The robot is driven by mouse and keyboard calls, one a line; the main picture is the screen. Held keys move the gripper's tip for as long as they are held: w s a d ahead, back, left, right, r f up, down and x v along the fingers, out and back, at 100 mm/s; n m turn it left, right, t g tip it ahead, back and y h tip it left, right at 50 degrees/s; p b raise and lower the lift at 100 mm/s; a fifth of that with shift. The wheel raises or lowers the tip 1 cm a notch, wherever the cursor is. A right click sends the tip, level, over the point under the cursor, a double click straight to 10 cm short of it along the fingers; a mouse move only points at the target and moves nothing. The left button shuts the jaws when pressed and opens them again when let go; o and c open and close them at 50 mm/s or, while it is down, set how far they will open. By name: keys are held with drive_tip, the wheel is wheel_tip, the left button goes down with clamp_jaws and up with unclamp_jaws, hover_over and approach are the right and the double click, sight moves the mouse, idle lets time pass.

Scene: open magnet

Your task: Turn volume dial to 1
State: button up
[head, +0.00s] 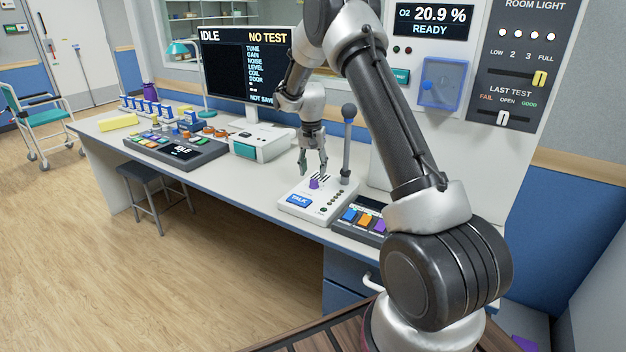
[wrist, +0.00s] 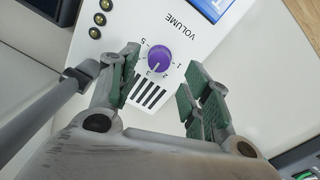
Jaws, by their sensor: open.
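The volume dial is a small purple knob (head: 314,183) on the white talk panel (head: 296,204). In the wrist view the purple dial (wrist: 159,58) sits beside the word VOLUME, with small numbers around it. Its pale mark seems to point to the lower side of the picture, near the 3. My gripper (head: 313,168) is open and points down just above the dial. In the wrist view my gripper's green-padded fingers (wrist: 163,80) stand apart on either side of the dial, with nothing between them; I cannot tell whether they touch it.
A grey microphone stalk (head: 347,145) rises from the panel right of my gripper. A blue TALK button (head: 299,201) lies in front of the dial. A box with coloured buttons (head: 364,217) stands to the right, a white device (head: 262,143) to the left.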

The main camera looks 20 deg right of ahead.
sight(314, 180)
drive_tip(key=shift+s+d+f, duration=0.1)
drive_tip(key=shift+f, duration=2.2)
drive_tip(key=c, duration=1)
